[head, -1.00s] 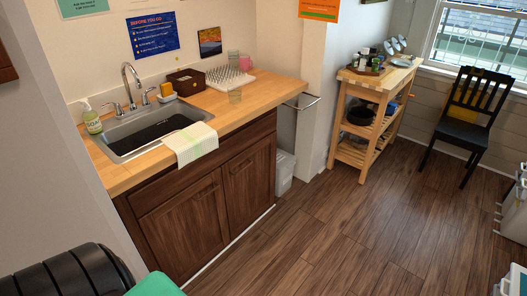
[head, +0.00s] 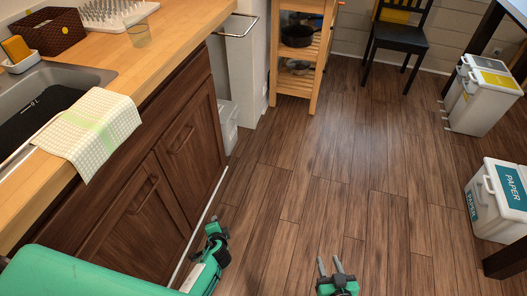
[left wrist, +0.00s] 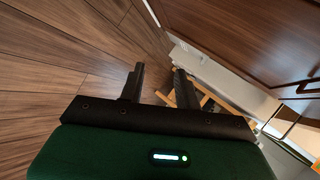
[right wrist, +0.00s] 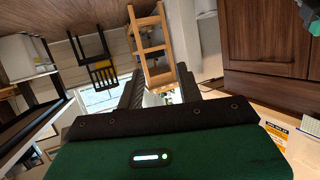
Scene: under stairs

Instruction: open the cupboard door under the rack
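The dark wooden base cabinet has two doors, both closed. The right cupboard door (head: 200,150) is below the counter stretch with the spiked drying rack (head: 118,12) and has a bar handle (head: 182,139). The left door (head: 135,215) has its own handle (head: 148,190). My left gripper (left wrist: 158,75) is open and empty, low in front of the cabinet, apart from the doors; in the head view its arm partly covers the left door. My right gripper (head: 329,262) is open and empty over the floor, right of the cabinet; it also shows in its wrist view (right wrist: 159,78).
A checked towel (head: 90,130) hangs over the counter edge above the left door. A wooden trolley (head: 295,90), a grey bin (head: 228,125) and a black chair (head: 400,37) stand behind. White bins (head: 495,200) stand right. The middle floor is clear.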

